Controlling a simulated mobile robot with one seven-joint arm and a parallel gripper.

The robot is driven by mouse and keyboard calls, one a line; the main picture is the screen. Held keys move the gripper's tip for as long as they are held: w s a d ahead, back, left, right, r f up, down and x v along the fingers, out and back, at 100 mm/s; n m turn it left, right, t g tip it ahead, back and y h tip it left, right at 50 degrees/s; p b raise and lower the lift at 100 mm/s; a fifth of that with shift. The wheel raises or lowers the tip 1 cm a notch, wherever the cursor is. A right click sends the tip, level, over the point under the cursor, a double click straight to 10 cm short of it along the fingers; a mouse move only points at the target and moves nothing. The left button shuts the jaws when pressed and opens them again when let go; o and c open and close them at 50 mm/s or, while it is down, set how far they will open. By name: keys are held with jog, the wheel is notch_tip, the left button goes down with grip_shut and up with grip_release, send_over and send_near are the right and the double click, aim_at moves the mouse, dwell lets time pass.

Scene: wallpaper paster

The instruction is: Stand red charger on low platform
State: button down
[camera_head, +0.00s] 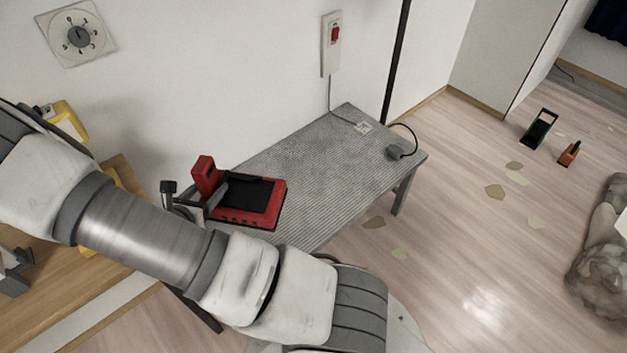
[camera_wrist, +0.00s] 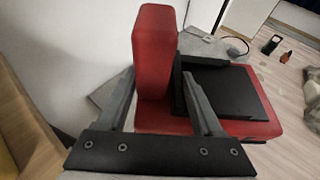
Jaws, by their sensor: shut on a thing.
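The red charger (camera_head: 268,206) has a flat base with a black top and a red upright block at its left end. It sits level at the near left part of the low grey ribbed platform (camera_head: 335,160); I cannot tell whether its underside touches it. My gripper (camera_head: 199,196) is shut on the upright block. In the wrist view, the fingers of my gripper (camera_wrist: 159,78) lie on either side of the block of the red charger (camera_wrist: 154,45), with the base reaching right. My arm hides the platform's near left part.
A grey plug-like block (camera_head: 400,149) with a black cable lies at the platform's far right. A white switch box (camera_head: 332,45) hangs on the wall. A wooden table (camera_head: 50,300) is at left. The platform's middle is clear. A grey rock-like lump (camera_head: 600,265) stands on the floor.

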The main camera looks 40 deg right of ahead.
jog(key=s+d+f+m+g+h+b, duration=0.2)
jog(key=s+d+f+m+g+b, duration=0.15)
jog(key=d+f+b, duration=1.4)
jog(key=shift+n, duration=0.25)
jog(key=shift+w+d+f+b, duration=0.2)
jog(key=shift+w+f+b, duration=0.55)
jog(key=shift+w+f, duration=1.15)
jog(key=shift+w+d+f+b, duration=0.15)
jog(key=shift+w+f+b, duration=0.6)
jog(key=shift+w+f, duration=1.2)
jog(key=shift+w+d+f+b, duration=0.2)
jog(key=shift+w+f+b, duration=0.55)
jog(key=shift+w+f, duration=1.15)
jog(key=shift+s+f, duration=0.5)
jog(key=shift+f, duration=0.05)
jog(key=shift+c, duration=0.2)
grip_release()
jog(key=shift+f+y, duration=0.1)
jog(key=shift+y, duration=0.2)
